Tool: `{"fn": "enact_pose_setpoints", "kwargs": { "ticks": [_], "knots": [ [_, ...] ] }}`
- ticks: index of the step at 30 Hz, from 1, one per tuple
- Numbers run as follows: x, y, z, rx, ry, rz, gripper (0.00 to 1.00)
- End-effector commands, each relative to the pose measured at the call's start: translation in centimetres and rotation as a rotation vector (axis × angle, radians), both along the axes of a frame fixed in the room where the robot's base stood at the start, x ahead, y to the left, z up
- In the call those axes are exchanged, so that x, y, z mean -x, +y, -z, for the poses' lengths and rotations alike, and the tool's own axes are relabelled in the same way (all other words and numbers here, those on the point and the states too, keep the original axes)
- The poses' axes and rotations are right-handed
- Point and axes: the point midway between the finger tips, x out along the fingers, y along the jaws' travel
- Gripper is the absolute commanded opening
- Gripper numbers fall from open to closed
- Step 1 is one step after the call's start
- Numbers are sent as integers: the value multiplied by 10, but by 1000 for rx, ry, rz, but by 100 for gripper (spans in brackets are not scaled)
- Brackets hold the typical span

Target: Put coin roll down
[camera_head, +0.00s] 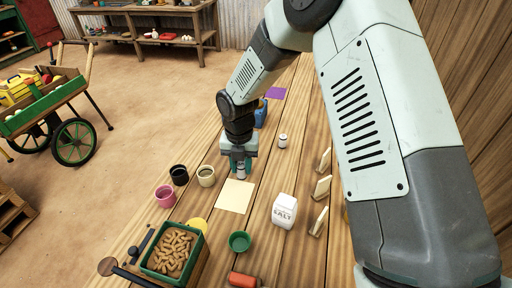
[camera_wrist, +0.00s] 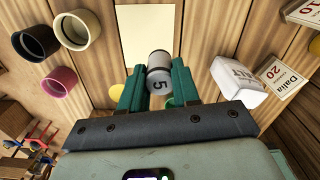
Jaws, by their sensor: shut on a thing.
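The coin roll (camera_wrist: 159,78) is a grey and white cylinder marked 5, gripped between the two green fingers in the wrist view. My gripper (camera_wrist: 157,88) is shut on it. In the head view my gripper (camera_head: 240,173) points down over the table, just behind a cream sheet (camera_head: 235,197). The sheet also shows beyond the roll in the wrist view (camera_wrist: 146,30). I cannot tell whether the roll touches the table. A second small white and grey cylinder (camera_head: 283,141) stands on the table to the right of my gripper.
Black (camera_head: 179,175), cream (camera_head: 206,176) and pink (camera_head: 165,196) cups stand left of the sheet. A salt container (camera_head: 284,211) and a green cup (camera_head: 239,241) stand in front and right. A green box (camera_head: 151,261) holds brown pieces.

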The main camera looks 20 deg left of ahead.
Motion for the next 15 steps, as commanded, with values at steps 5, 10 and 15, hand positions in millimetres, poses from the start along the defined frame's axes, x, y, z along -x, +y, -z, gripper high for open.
{"fn": "enact_pose_setpoints", "kwargs": {
  "ticks": [5,10,15],
  "knots": [
    [-1,-3,-9,2,-1,22,0],
    [-14,-26,-28,8,-8,258,0],
    [-31,-73,-64,17,-21,740,0]
  ]
}}
